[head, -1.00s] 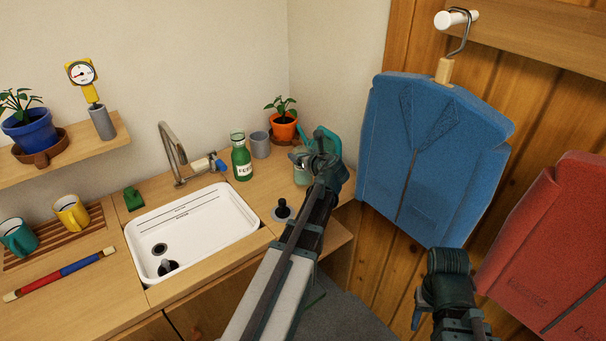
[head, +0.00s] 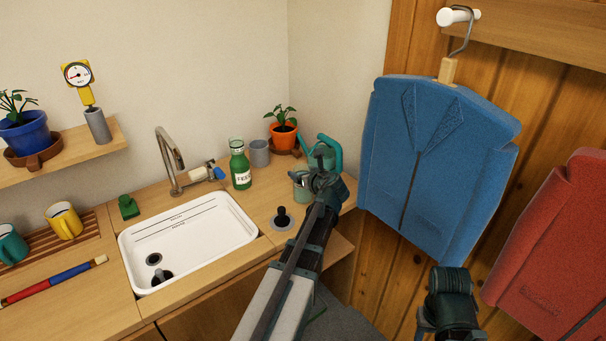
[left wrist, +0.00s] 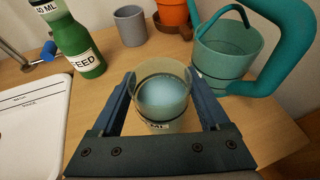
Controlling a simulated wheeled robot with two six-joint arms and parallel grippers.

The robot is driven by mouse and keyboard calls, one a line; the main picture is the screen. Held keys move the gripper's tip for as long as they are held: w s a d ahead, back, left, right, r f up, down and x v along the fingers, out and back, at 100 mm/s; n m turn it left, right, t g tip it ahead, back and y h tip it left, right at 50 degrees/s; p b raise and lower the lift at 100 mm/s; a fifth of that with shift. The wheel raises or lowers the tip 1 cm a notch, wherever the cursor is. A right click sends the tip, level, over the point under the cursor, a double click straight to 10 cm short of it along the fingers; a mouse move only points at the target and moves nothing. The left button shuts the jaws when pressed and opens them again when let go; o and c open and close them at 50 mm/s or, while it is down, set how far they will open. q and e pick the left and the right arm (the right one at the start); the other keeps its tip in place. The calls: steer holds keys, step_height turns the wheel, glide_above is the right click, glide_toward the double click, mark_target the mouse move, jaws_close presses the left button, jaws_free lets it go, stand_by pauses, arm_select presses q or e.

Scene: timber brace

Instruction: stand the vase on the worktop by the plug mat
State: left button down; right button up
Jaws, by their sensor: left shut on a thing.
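The vase (left wrist: 163,104) is a translucent pale-green vessel with a label whose visible letters read "ML". My left gripper (head: 312,178) is shut around it, one finger on each side in the left wrist view. In the head view the vase (head: 299,184) shows partly behind the gripper, at the right end of the worktop (head: 258,207). I cannot tell whether its base touches the wood. The plug mat (head: 283,224) is a small grey disc with a black plug on it, left of and nearer than the vase. My right gripper (head: 447,305) is at the lower right; its jaws are unclear.
A teal watering can (left wrist: 226,60) stands close behind and right of the vase. A green FEED bottle (head: 240,166), a grey cup (head: 259,152) and an orange plant pot (head: 283,136) stand along the back. The white sink (head: 190,236) lies left of the mat.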

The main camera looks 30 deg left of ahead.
arm_select(q)
jaws_free()
steer(key=shift+s+d+r+p, duration=0.15)
steer(key=shift+r+p, duration=0.15)
steer(key=shift+p, duration=0.1)
steer(key=p+v, duration=0.4)
steer(key=v, duration=0.7)
steer(key=shift+s+d, duration=0.15)
steer(key=shift+d, duration=0.05)
